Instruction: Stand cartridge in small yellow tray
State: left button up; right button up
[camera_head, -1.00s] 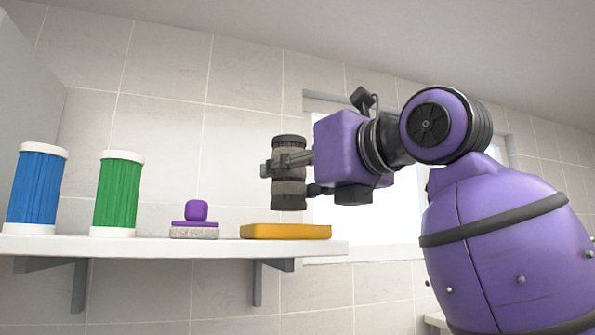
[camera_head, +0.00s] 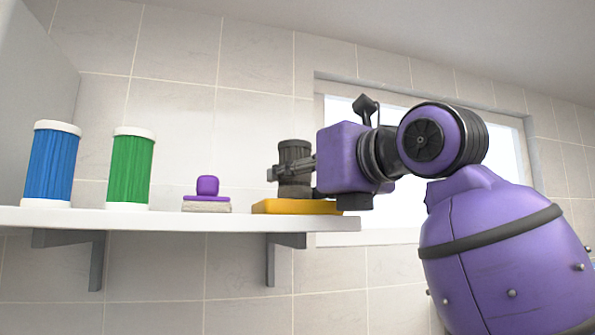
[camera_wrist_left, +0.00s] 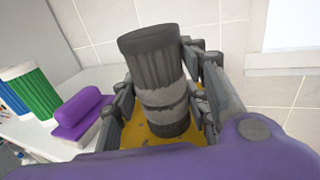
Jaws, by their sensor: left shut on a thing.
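The cartridge (camera_head: 294,153) is a dark grey ribbed cylinder with a lighter, worn band. It is upright over the small yellow tray (camera_head: 297,208), its lower end at the tray's upper edge. I cannot tell whether it touches the tray floor. My left gripper (camera_head: 289,172) is shut on the cartridge from the right, around its middle. In the left wrist view the cartridge (camera_wrist_left: 152,55) stands between the fingers (camera_wrist_left: 160,100), with the yellow tray (camera_wrist_left: 138,134) beneath and around its lower end. My right gripper is not in view.
The white shelf (camera_head: 170,220) also holds a blue canister (camera_head: 51,165), a green canister (camera_head: 131,170) and a purple-handled brush or block (camera_head: 207,192), left of the tray. The shelf ends just right of the tray. A tiled wall (camera_head: 240,110) is behind.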

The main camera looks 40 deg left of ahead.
pick_arm(q)
jog(key=o, duration=1.3)
jog(key=d, duration=0.4)
jog(key=s+d, duration=0.1)
jog(key=d, duration=0.3)
jog(key=s+d, duration=0.1)
jog(key=d, duration=0.3)
jog(key=shift+f, duration=0.1)
